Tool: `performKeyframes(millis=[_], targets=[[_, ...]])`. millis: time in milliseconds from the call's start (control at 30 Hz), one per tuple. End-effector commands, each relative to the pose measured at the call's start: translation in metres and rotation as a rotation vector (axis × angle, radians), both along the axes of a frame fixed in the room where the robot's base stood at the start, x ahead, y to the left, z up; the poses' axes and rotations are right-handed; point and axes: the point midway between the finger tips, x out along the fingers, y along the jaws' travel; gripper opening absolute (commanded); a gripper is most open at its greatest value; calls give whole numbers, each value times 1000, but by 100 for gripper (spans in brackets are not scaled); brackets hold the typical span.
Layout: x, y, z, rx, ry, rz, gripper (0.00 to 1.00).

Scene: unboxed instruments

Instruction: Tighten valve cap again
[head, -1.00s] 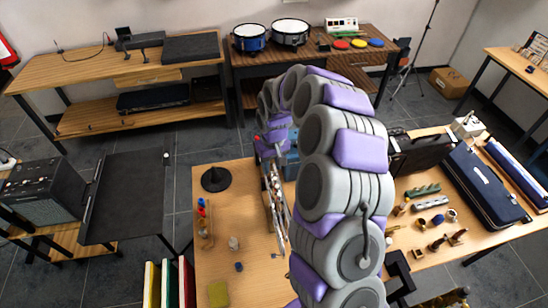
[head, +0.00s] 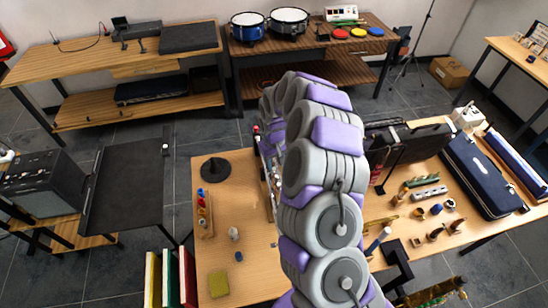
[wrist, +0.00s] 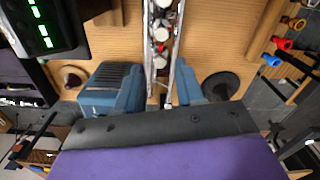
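A silver instrument (wrist: 163,40) with several pale round caps and some red parts lies on the wooden table, running up from my gripper in the wrist view. Which cap is the valve cap, and whether it is loose, I cannot tell. My gripper (wrist: 160,95) has its two blue fingers apart, one on each side of the instrument's line. The fingers look empty; contact with the instrument is not clear. In the head view my arm covers most of the instrument, with only a silver sliver (head: 268,198) showing at its left. My fingers are hidden there.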

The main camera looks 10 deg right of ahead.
Motion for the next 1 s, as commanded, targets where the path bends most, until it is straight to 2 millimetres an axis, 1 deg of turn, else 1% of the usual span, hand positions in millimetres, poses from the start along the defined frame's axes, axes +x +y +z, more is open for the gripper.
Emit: performKeyframes(millis=[33, 500, 700, 967, 1000], targets=[[0, 0, -6, 0, 1, 0, 37], [-1, 0, -48, -1, 2, 1, 37], [0, 0, -55, 0, 0, 0, 37], [0, 0, -55, 0, -1, 0, 37], [0, 0, -55, 0, -1, 0, 33]])
